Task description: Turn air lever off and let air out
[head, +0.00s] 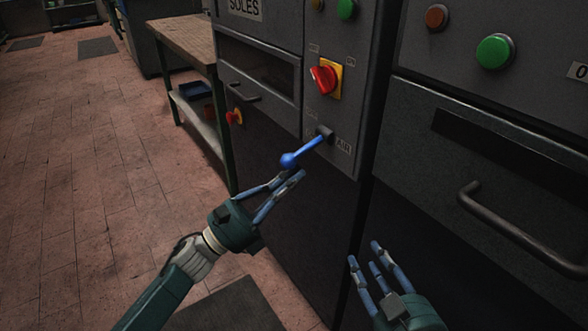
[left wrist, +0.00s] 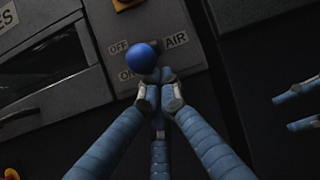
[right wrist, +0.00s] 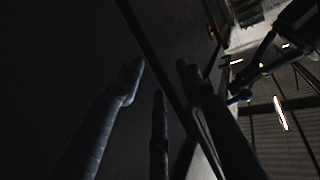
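The blue air lever (head: 308,149) sticks out from its pivot beside the AIR label, pointing down-left in the head view, with a ball knob (head: 289,160) at its end. In the left wrist view the knob (left wrist: 141,58) lies just beyond my fingertips, near the OFF and ON labels. My left gripper (head: 293,176) is open, its fingers slightly parted, just below the knob; I cannot tell whether they touch. My right gripper (head: 365,254) is open and empty, low in front of the dark cabinet; its parted fingers also show in the right wrist view (right wrist: 158,72).
A red rotary switch (head: 323,79) on a yellow plate sits above the lever. A drawer handle (head: 510,230) projects at right. A red emergency button (head: 234,117) is at left, near a wooden workbench (head: 185,38).

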